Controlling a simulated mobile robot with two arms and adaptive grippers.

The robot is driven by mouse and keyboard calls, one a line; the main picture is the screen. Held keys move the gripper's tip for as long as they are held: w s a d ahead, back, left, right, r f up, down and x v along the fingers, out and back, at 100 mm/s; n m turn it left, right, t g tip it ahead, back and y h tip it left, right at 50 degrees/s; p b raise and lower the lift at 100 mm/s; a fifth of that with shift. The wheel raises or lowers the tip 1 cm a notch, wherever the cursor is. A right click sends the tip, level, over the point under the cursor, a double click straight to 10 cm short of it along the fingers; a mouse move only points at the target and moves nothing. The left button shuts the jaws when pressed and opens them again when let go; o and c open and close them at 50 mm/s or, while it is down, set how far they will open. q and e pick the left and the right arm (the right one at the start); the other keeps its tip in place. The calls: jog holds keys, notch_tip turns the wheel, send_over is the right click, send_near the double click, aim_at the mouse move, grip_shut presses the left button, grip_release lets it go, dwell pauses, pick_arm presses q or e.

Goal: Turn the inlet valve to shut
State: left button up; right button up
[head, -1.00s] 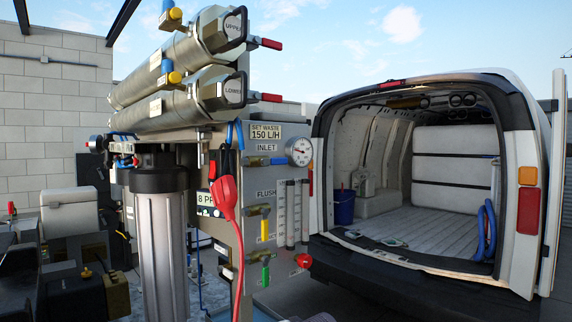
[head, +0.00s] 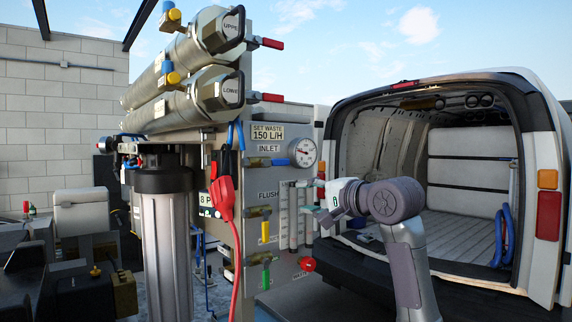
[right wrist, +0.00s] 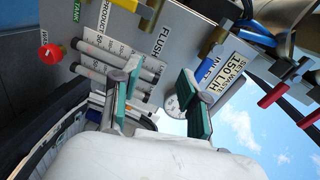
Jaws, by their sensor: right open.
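The inlet valve (head: 266,162) sits on the grey panel under the INLET label, left of the round gauge. It has a brass body and a blue handle lying horizontally along the pipe line. It also shows in the right wrist view (right wrist: 212,43), above the fingers. My right gripper (head: 294,196) is open and empty in front of the panel, below and right of the valve and apart from it. In the right wrist view its green-padded fingers (right wrist: 160,72) are spread, with flow tubes behind one and the gauge beside the other. My left gripper is not in view.
The pressure gauge (head: 302,152) is close right of the valve. Below are a yellow-handled valve (head: 265,230), a green-handled valve (head: 266,275) and a red knob (head: 308,264). A red clamp (head: 223,198) hangs to the left. A white van (head: 545,130) stands behind.

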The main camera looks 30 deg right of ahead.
aim_at(283, 162)
jog(key=s+d+r+m+t, duration=0.1)
jog(key=s+r, duration=0.3)
jog(key=r, duration=0.3)
jog(key=w+p, duration=0.2)
jog(key=w, duration=0.2)
jog(key=w+p, duration=0.1)
jog(key=w, duration=0.3)
jog(key=w+p, duration=0.2)
jog(key=w, duration=0.2)
jog(key=shift+w+a+r+p, duration=0.1)
jog(key=shift+w+a+p, duration=0.2)
jog(key=shift+w+a, duration=0.05)
jog(key=shift+w, duration=0.5)
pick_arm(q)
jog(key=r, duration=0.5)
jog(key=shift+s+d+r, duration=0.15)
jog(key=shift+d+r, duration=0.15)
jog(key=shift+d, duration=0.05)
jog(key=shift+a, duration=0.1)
pick_arm(e)
grip_shut()
